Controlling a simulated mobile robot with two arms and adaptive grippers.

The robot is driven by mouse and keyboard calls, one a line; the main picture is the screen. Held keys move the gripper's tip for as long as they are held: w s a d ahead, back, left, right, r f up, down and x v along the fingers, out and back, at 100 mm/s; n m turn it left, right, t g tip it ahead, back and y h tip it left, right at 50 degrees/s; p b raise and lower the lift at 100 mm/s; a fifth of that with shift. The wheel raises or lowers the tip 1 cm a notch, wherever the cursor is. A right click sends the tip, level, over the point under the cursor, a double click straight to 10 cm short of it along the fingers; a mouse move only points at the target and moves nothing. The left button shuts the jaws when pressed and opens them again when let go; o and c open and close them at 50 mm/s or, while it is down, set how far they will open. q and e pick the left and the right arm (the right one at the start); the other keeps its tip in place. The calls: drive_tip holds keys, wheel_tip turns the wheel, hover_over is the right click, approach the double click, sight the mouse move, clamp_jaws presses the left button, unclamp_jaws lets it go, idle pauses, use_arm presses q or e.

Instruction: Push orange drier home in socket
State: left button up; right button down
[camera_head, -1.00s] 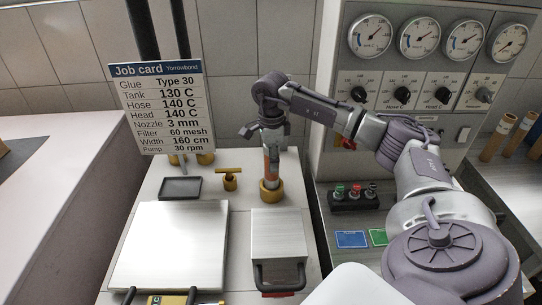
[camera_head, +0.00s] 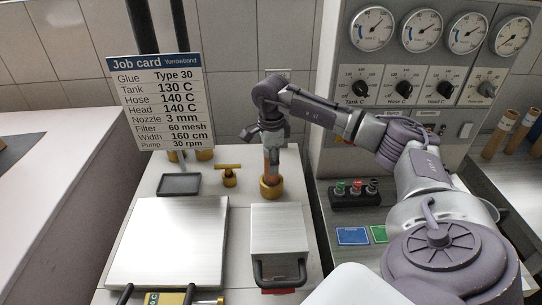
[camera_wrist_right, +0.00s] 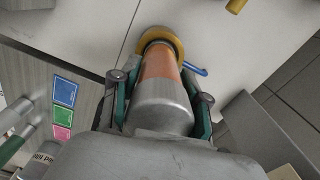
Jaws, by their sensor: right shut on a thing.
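The orange drier (camera_wrist_right: 160,66) stands with its lower end in the brass ring of the socket (camera_wrist_right: 158,36). Its upper part is a grey metal cylinder held between the fingers of my right gripper (camera_wrist_right: 160,105). In the head view the drier (camera_head: 271,163) looks upright, with a short orange length showing above the brass socket (camera_head: 271,188). My right gripper (camera_head: 268,140) is over it, pointing down, and shut on it. How deep the drier sits inside the socket is hidden. My left gripper is not in view.
A brass T-handle valve (camera_head: 228,174) and a dark tray (camera_head: 179,184) stand left of the socket. A metal box with a black handle (camera_head: 278,232) is in front. A job card (camera_head: 157,102) stands behind left, and a gauge panel (camera_head: 430,65) behind right.

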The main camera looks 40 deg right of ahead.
drive_tip(key=shift+f, duration=0.3)
drive_tip(key=shift+c, duration=2.4)
unclamp_jaws()
drive_tip(key=shift+r, duration=0.1)
wheel_tip(320, 180, up, 12)
drive_tip(key=shift+r, duration=0.1)
